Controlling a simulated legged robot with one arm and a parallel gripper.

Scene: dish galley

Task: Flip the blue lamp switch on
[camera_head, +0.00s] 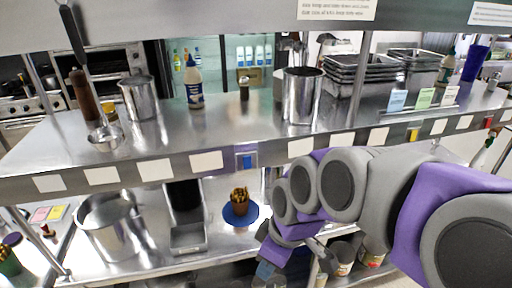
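My arm reaches in from the right, and my gripper (275,265) points down at the bottom middle. The gripper is below the blue switch and a little to its right, apart from it. Its fingers are small and partly hidden by my wrist, so I cannot tell if they are open. I see nothing clearly held.
A yellow switch (414,135) and a red one (489,122) sit farther right on the same shelf edge (125,173). A blue plate (232,220) with a brown cup (240,197) stands on the lower counter. Steel pots and bottles stand on the shelf. Space before the blue switch looks clear.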

